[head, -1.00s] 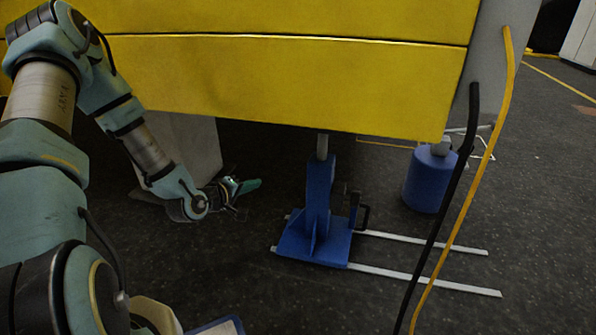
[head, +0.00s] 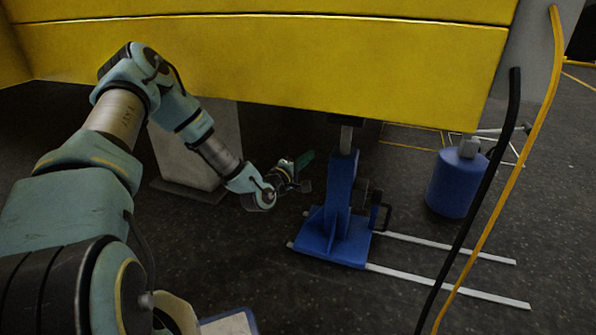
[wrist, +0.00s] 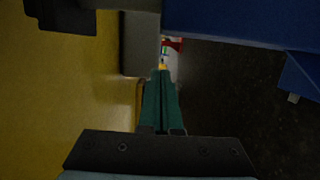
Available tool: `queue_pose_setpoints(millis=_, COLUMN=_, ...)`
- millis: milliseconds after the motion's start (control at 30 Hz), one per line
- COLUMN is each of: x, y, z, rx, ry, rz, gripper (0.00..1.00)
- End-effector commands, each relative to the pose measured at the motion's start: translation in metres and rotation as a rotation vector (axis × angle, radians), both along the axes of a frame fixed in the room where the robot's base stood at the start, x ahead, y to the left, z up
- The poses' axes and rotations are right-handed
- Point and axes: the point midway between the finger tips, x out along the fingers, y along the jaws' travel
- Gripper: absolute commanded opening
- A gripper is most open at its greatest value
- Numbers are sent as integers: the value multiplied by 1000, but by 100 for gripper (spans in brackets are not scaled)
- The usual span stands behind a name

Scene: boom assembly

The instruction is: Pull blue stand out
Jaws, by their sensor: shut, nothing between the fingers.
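The blue stand (head: 341,215) stands upright on the dark floor under the yellow boom (head: 270,75), its grey post reaching up to the boom's underside. Blue surfaces of the stand (wrist: 245,20) show at the upper right there.
A blue cylinder (head: 457,184) stands at the right behind the rails. A black hose (head: 480,195) and a yellow hose (head: 520,160) hang in front of the rails' right part. A grey pillar (head: 196,150) stands behind my arm. Floor in front of the stand is clear.

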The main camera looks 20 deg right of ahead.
Motion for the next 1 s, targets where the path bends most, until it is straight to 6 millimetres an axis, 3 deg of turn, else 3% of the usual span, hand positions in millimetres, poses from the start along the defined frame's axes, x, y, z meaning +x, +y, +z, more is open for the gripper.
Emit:
queue_pose_setpoints(millis=100, x=-17, y=-14, z=-3, rx=0, ry=1, rz=-6, gripper=0)
queue_pose_setpoints(millis=233, x=-25, y=-23, z=-1, rx=0, ry=1, rz=-4, gripper=0)
queue_pose_setpoints(millis=767, x=-29, y=-27, z=0, rx=2, ry=1, rz=-2, gripper=0)
queue_pose_setpoints(millis=1000, x=-45, y=-46, z=1, rx=1, ry=4, rz=-8, gripper=0)
